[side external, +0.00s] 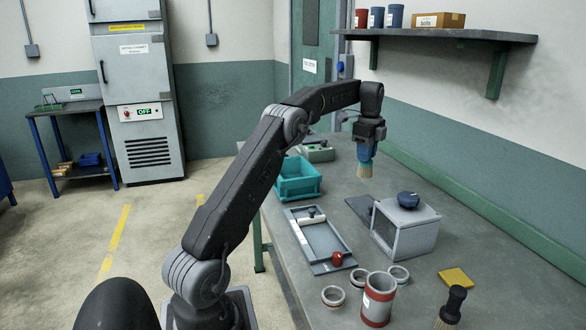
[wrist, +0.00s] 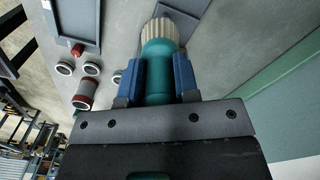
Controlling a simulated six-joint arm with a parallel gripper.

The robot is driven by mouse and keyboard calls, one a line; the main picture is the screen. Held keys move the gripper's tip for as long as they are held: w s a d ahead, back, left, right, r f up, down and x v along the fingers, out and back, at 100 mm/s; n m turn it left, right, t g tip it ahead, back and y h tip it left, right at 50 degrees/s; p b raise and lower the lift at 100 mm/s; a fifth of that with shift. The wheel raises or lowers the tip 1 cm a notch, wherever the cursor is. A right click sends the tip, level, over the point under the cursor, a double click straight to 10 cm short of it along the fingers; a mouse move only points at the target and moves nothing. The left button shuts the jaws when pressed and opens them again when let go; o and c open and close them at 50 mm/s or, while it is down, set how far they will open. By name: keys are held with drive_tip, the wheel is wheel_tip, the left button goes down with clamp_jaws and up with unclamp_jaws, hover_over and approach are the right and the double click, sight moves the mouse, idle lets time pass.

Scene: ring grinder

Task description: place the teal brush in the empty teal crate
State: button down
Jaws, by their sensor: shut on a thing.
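My gripper (side external: 367,143) is shut on the teal brush (side external: 365,169), which hangs upright with its pale bristles down, above the bench and clear of it. In the wrist view the teal brush (wrist: 158,68) sits between the blue fingers of my gripper (wrist: 160,78), bristles pointing away from me. The teal crate (side external: 298,183) stands on the bench to the left of my gripper in the side view. The part of its inside that shows looks empty. The crate does not show in the wrist view.
A grey box with a dark blue knob (side external: 404,224) stands below and right of my gripper. A tray with a red knob (side external: 322,243) lies in front of the crate. A red-banded cylinder (side external: 378,300), several rings, a yellow pad (side external: 455,278) and a black brush (side external: 452,307) are nearer.

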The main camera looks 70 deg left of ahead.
drive_tip(key=s+a+f+m, duration=0.2)
drive_tip(key=s+a, duration=0.6)
drive_tip(key=a, duration=0.4)
drive_tip(key=m, duration=0.2)
approach(298, 179)
drive_tip(key=w+a, duration=0.2)
drive_tip(key=a, duration=0.2)
drive_tip(key=shift+s+f, duration=0.2)
drive_tip(key=shift+f, duration=2.2)
drive_tip(key=shift+s+f, duration=0.15)
drive_tip(key=shift+f, duration=2.25)
drive_tip(key=shift+f, duration=0.1)
drive_tip(key=c, duration=0.9)
unclamp_jaws()
drive_tip(key=shift+o, duration=0.2)
